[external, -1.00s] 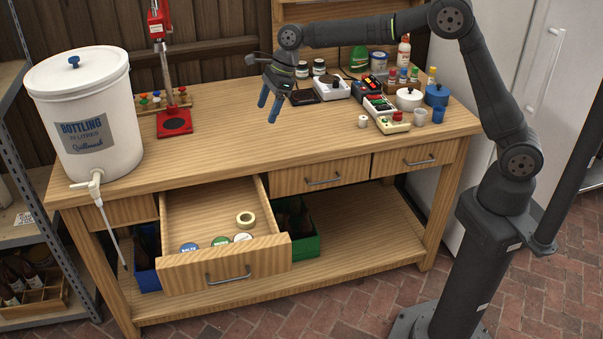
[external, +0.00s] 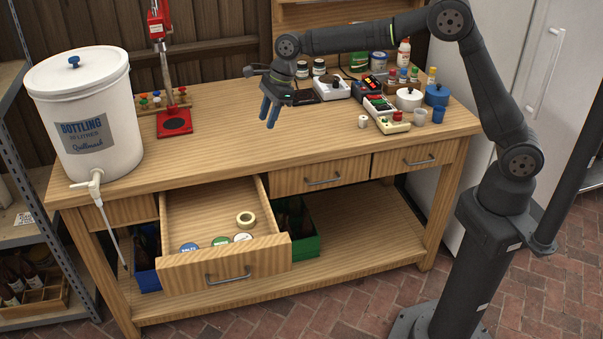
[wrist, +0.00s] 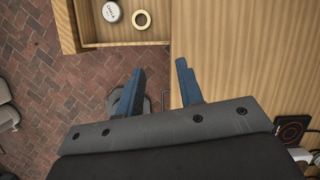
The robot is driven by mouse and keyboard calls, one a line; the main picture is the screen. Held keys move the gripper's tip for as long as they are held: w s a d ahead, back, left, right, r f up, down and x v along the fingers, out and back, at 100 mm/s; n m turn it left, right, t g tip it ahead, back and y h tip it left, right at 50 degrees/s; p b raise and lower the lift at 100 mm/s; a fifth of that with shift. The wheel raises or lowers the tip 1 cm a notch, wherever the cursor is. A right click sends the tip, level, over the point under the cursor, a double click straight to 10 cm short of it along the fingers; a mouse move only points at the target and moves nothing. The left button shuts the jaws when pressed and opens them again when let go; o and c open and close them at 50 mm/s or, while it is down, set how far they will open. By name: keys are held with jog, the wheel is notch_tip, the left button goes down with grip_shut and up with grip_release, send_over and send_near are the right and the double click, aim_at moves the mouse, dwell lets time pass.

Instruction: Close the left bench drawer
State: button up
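The left bench drawer (external: 222,266) is pulled well out from the wooden bench. It holds a roll of tape (external: 245,219) and several round labelled lids (external: 220,242). In the wrist view, part of the drawer (wrist: 125,40) shows at the top, with the tape roll (wrist: 141,19) and one lid (wrist: 111,11) inside. My gripper (external: 269,112) is above the bench top, up and behind the drawer, with its blue fingers pointing down. The fingers (wrist: 157,85) are apart with nothing between them. The drawer's bar handle (external: 228,279) is clear of my gripper.
A white bottling bucket (external: 92,115) stands at the bench's left end, its tap tube hanging beside the drawer. A red bottle capper (external: 174,120) stands behind. Meters, jars and cups crowd the back right. The middle of the bench top (external: 235,150) is clear.

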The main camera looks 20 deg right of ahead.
jog(key=s+f+n, duration=0.1)
jog(key=s, duration=0.1)
jog(key=s+a+f+n+h, duration=0.1)
jog(key=s+f+n, duration=0.1)
jog(key=s, duration=0.1)
jog(key=s+f+n+t, duration=0.1)
jog(key=s+f+n, duration=0.1)
jog(key=shift+s+a+f+h, duration=0.15)
jog(key=shift+s+a+h, duration=0.1)
jog(key=shift+s+h, duration=0.05)
grip_shut()
jog(key=s+f+n+t+y, duration=0.1)
jog(key=s+f+n+t, duration=0.1)
jog(key=s+f+n, duration=0.55)
jog(key=s+d+f+n+t, duration=0.1)
jog(key=s+f+n, duration=0.1)
jog(key=s+n, duration=1)
jog(key=s+f+n+t+y, duration=0.15)
jog(key=s+f+n, duration=0.25)
jog(key=s+n, duration=0.6)
jog(key=m, duration=0.2)
send_near(275, 268)
jog(key=shift+t, duration=0.25)
jog(key=f, duration=0.1)
jog(key=a+f, duration=0.1)
jog(key=f, duration=0.1)
jog(key=shift+w+a+f, duration=0.3)
jog(key=shift+w+a, duration=0.05)
jog(key=shift+a, duration=0.05)
jog(key=shift+w, duration=0.5)
